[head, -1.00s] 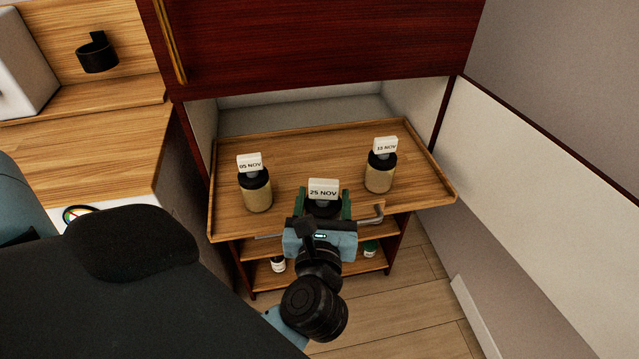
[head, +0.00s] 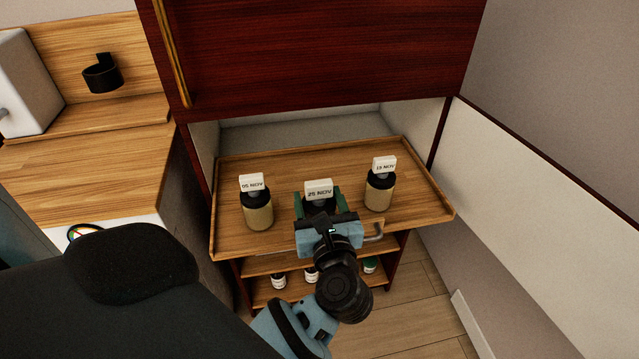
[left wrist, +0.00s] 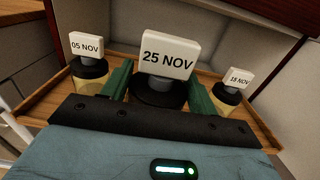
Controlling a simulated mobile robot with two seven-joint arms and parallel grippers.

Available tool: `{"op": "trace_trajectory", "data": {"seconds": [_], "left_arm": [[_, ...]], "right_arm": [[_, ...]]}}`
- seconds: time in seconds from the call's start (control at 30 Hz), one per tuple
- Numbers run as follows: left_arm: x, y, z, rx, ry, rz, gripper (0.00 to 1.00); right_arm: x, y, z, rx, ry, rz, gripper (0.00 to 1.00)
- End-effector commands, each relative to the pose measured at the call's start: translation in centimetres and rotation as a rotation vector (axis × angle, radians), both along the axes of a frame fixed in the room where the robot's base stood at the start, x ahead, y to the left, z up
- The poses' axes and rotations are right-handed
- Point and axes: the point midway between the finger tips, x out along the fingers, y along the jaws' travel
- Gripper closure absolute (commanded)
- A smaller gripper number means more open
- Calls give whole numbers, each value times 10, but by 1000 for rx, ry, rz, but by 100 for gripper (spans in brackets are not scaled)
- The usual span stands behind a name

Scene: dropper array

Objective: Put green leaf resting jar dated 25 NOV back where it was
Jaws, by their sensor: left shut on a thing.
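The jar dated 25 NOV (head: 319,189) is between the green fingers of my left gripper (head: 323,205), at the front middle of the pull-out wooden shelf (head: 300,160). Its white tag and black lid show; the gripper hides its body. In the left wrist view the 25 NOV tag (left wrist: 168,54) faces the camera, with a finger on each side of the lid. I cannot tell whether the jar touches the shelf. My right gripper is not in view.
The pull-out shelf has a raised rim and a metal handle (head: 374,233) at its front. Small bottles (head: 278,281) stand on a lower shelf. A dark red cabinet door (head: 310,50) is above. A wooden counter (head: 85,175) is at left, a pale panel (head: 540,190) at right.

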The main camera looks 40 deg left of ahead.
Motion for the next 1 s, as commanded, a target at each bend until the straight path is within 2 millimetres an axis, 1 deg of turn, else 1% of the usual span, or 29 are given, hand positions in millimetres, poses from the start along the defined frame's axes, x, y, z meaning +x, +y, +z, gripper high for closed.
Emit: {"op": "trace_trajectory", "data": {"seconds": [0.03,0.2,0.3,0.4,0.53,0.73,1.0], "left_arm": [[11,7,3,7,-4,-1,80],[41,31,-1,7,-3,1,80],[58,43,-3,6,-4,1,80],[70,52,-6,4,-3,0,80],[79,58,-8,2,-2,-1,80],[80,59,-10,1,-1,-1,80],[80,60,-40,3,1,-1,80]], "right_arm": [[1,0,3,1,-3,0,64],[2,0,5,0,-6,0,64],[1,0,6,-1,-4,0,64],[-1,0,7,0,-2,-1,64],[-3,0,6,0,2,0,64],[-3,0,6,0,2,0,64],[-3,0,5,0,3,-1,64]]}}
